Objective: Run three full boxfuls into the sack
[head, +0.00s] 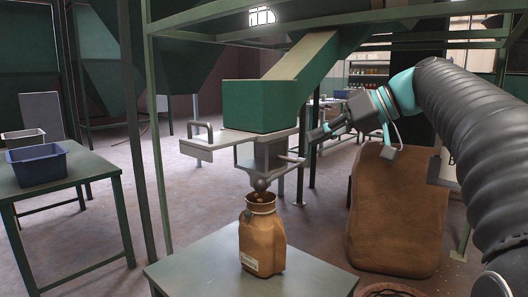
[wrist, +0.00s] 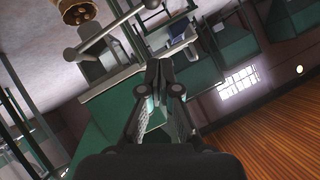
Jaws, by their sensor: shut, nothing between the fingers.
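An open brown sack (head: 262,240) stands upright on a small table, its mouth under a grey metal box (head: 268,153). In the wrist view, several round brown nuts show in the sack's mouth (wrist: 80,12). A green hopper (head: 262,105) sits above the box, with a pale slide plate (head: 225,141) between them that sticks out left and carries a grey handle (head: 203,131). My gripper (head: 318,134) is shut and empty, right of the box.
The small table (head: 200,268) has bare room left of the sack. A large brown sack (head: 400,215) stands behind my arm. Green frame posts (head: 157,150) rise around the hopper.

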